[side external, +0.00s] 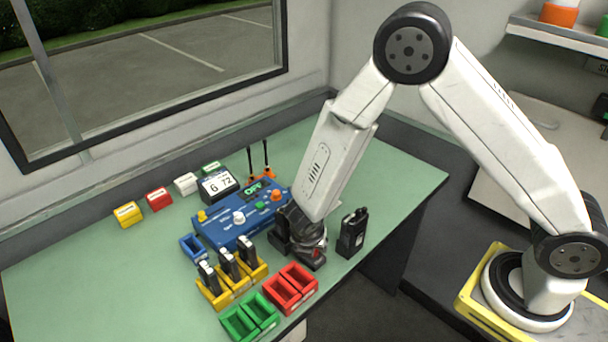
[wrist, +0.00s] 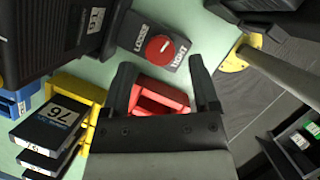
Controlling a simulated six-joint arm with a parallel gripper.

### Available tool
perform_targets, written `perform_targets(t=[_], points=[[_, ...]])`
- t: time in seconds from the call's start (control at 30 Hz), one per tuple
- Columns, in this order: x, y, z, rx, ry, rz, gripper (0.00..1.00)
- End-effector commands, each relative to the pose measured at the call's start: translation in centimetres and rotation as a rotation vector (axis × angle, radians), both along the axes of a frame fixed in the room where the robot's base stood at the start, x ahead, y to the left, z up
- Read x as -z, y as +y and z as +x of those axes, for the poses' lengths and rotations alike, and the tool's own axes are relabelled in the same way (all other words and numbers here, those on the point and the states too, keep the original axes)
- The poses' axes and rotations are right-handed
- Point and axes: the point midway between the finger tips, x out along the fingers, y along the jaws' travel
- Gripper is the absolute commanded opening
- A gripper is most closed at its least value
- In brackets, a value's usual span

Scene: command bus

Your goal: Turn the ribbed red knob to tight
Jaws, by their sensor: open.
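The red knob (wrist: 159,49) sits on a dark box (wrist: 140,62) in the wrist view. The box has the word LOOSE on the knob's left and TIGHT on its right. A short pale mark shows on the knob's face; it is too small to read its exact direction. My gripper (wrist: 161,70) is open and empty, its two dark fingers apart, with the knob showing beyond and between the tips. In the side view my gripper (side external: 303,243) is low over the bench beside the blue panel, and mostly hides the knob and its box.
A black radio (side external: 352,233) stands close to the right of my gripper. Red bins (side external: 291,289), green bins (side external: 249,317) and yellow holders (side external: 233,282) with dark packs lie in front. The blue panel (side external: 230,228) is at left. The bench's left part is clear.

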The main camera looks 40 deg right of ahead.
Motion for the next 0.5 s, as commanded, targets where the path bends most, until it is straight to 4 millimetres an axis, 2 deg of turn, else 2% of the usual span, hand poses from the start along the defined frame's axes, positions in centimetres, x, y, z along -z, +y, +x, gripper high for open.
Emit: perform_targets(t=[0.2,0.5], points=[[1.6,-0.6,0.4,0.001,0.0,0.0,0.78],[2.1,-0.8,0.5,0.002,-0.001,0.0,0.78]])
